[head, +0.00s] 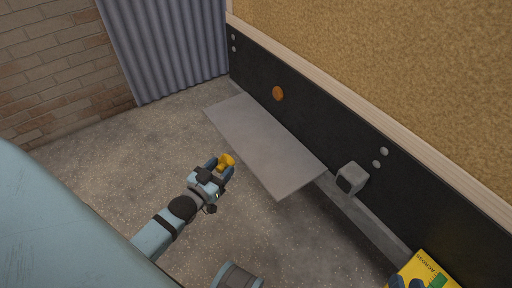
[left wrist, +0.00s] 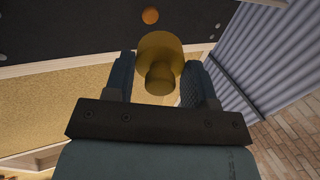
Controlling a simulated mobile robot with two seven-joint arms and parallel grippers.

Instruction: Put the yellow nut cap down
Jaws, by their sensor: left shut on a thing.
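The yellow nut cap (head: 227,160) is a small stepped cylinder, with a wide part and a narrower part. My left gripper (head: 221,168) is shut on it, and the cap sticks out at the fingertips. In the left wrist view, the cap (left wrist: 158,58) sits between the two dark blue fingers of the left gripper (left wrist: 160,80). In the head view, the gripper and cap appear just left of a grey flat shelf (head: 262,145); their height relative to it is hard to tell.
A black wall panel (head: 310,128) behind the shelf carries an orange disc (head: 278,93) and round silver bolts. A small grey box (head: 352,178) is right of the shelf, on a ledge. A yellow printed box (head: 432,268) is at bottom right. The shelf top looks bare.

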